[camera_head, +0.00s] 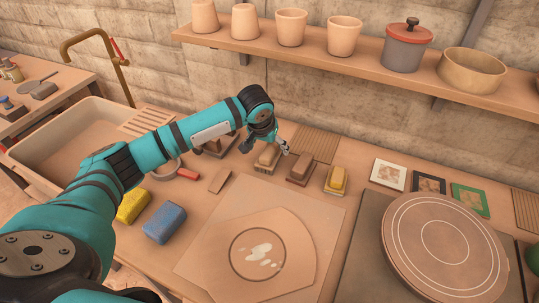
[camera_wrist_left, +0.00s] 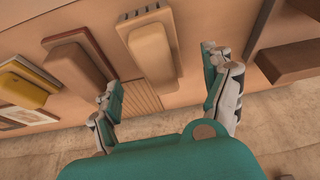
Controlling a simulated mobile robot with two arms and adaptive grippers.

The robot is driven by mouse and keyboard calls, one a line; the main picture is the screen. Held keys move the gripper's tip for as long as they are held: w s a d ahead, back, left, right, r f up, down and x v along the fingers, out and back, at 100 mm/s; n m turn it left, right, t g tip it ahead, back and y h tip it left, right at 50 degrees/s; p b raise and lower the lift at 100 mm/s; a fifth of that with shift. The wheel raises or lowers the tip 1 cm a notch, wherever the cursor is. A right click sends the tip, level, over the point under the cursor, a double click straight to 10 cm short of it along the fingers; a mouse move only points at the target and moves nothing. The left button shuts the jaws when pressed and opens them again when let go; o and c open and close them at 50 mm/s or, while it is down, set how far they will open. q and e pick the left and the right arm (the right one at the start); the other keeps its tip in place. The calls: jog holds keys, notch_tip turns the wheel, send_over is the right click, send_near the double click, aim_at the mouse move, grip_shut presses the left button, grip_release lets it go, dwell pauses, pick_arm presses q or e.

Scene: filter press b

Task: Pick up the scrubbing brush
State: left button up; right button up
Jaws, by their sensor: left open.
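A tan block with a row of dark tufts along its edge, which looks like the scrubbing brush (camera_head: 267,157), lies on the worktop below my left gripper (camera_head: 266,148). In the left wrist view the brush (camera_wrist_left: 152,50) lies ahead of and between the two spread fingers of the left gripper (camera_wrist_left: 164,74). The gripper is open and empty. No finger visibly touches the brush, and the height gap is hard to judge. My right gripper is not in view.
A brown block (camera_head: 301,169) and a yellow-topped block (camera_head: 337,180) lie right of the brush. A slatted mat (camera_head: 316,143) lies behind. A shelf (camera_head: 290,52) with pots overhangs the back. A sink (camera_head: 70,145) is left; a round board (camera_head: 444,245) is right.

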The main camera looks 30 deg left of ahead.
aim_at(270, 148)
pick_arm(q)
jog(key=x, duration=0.3)
jog(key=shift+w, duration=0.1)
jog(key=shift+f+p, duration=0.25)
jog(key=shift+p, duration=0.25)
dwell(0.4)
jog(key=shift+c, duration=0.4)
jog(key=c, duration=1.2)
jog(key=shift+c, duration=0.2)
jog(key=shift+r+b, duration=0.15)
jog(key=shift+b, duration=0.5)
notch_tip(270, 148, up, 4)
jog(key=shift+f, duration=0.1)
jog(key=s, duration=0.5)
jog(key=s+r+b, duration=0.1)
jog(key=s, duration=0.4)
jog(key=s+d+b, duration=0.1)
jog(key=s, duration=0.5)
jog(key=shift+r, duration=0.2)
